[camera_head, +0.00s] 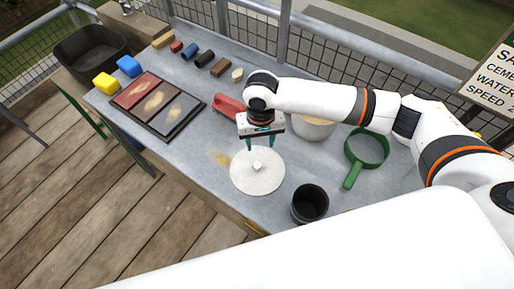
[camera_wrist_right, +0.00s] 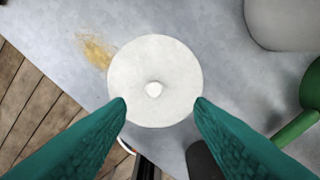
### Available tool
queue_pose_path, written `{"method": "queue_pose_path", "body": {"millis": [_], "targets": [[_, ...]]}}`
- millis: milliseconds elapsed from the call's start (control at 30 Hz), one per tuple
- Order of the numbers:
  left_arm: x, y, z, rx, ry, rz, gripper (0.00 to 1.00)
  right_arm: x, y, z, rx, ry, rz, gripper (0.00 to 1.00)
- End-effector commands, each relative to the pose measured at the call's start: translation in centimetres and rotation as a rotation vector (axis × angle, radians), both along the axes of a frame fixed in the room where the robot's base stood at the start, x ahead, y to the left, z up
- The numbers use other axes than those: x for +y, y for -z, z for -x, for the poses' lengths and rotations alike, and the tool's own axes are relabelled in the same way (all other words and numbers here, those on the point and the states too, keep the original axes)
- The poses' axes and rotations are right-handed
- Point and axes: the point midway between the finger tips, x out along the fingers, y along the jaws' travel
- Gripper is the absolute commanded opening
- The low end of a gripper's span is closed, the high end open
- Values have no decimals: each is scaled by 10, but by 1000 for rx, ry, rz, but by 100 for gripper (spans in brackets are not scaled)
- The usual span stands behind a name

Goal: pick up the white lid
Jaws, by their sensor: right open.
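The white lid (camera_head: 257,176) is a round disc with a small knob in its middle, lying flat on the grey table. It also shows in the right wrist view (camera_wrist_right: 154,82), with its knob (camera_wrist_right: 154,90) near the centre. My right gripper (camera_head: 261,146) is open and empty, above the lid and pointing down. In the wrist view its green fingertips (camera_wrist_right: 160,103) are spread on both sides of the knob, near the lid's lower rim. I cannot tell how high the tips are above the lid. My left gripper is not in view.
A black cup (camera_head: 310,204) stands right of the lid. A green-handled sieve (camera_head: 354,174) and a white pot (camera_head: 311,128) are farther right and back. A tray of coloured panels (camera_head: 158,104) lies left. A red object (camera_head: 228,106) lies behind the lid.

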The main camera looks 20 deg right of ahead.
Motion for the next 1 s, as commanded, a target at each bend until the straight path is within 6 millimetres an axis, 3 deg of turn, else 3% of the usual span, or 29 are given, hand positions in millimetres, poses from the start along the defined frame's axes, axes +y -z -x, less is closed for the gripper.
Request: {"method": "queue_pose_path", "body": {"millis": [167,333,467,633,800,1000], "targets": [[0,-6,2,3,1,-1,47,0,23,2,5,0,1,48],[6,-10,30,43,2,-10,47,1,51,1,3,-1,1,48],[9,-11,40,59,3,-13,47,1,64,1,2,0,1,48],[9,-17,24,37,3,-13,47,3,76,0,2,0,1,48],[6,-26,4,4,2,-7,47,8,100,-2,2,-2,2,48],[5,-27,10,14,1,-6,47,8,119,-2,0,-1,0,48]]}}
